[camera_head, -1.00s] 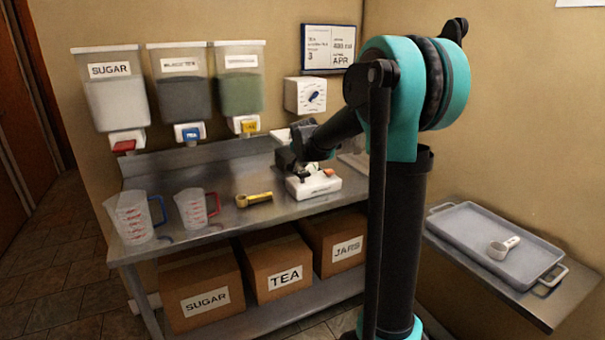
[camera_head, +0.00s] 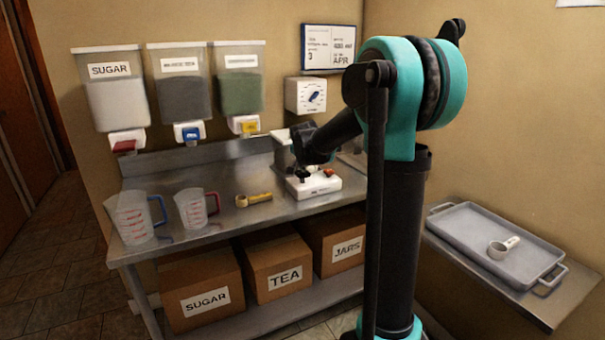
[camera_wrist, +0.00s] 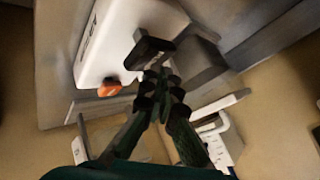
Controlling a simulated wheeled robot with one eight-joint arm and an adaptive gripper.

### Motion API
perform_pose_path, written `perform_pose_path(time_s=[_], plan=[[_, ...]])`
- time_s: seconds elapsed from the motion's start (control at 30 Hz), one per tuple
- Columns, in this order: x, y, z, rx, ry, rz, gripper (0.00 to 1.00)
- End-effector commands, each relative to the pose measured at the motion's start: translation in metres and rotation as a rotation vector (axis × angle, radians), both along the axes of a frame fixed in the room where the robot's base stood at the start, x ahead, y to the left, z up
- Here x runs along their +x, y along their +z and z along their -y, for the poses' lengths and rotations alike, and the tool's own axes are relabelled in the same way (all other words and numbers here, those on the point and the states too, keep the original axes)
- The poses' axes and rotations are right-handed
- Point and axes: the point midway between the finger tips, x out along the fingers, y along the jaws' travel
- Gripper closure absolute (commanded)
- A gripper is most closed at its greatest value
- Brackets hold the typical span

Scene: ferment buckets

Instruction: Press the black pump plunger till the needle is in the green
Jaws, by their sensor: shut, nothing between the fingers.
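The pump device has a white body (camera_head: 325,186) and stands on the steel bench in the head view. Its white body also fills the upper left of the wrist view (camera_wrist: 112,38). The black plunger (camera_wrist: 148,48) shows there as a T-shaped handle. An orange-red knob (camera_wrist: 109,88) is on the near edge of the body. My gripper (camera_wrist: 160,76) is shut and empty, its fingertips close to the plunger handle; I cannot tell whether they touch. In the head view my wrist is above the device. No needle or green zone can be made out.
Two measuring jugs (camera_head: 133,217) (camera_head: 193,209) and a yellow-handled tool (camera_head: 254,199) are on the bench left of the device. A white dial box (camera_head: 305,95) and dispensers (camera_head: 240,85) are on the wall. A grey tray (camera_head: 470,234) holds a scoop (camera_head: 504,247) at right.

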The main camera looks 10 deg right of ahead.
Motion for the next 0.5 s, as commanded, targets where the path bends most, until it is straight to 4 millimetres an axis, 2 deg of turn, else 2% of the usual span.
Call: perform_pose_path(time_s=[0.5], plan=[[0.0003, -0.0051, 0.0000, 0.000, 0.000, 0.000, 1.00]])
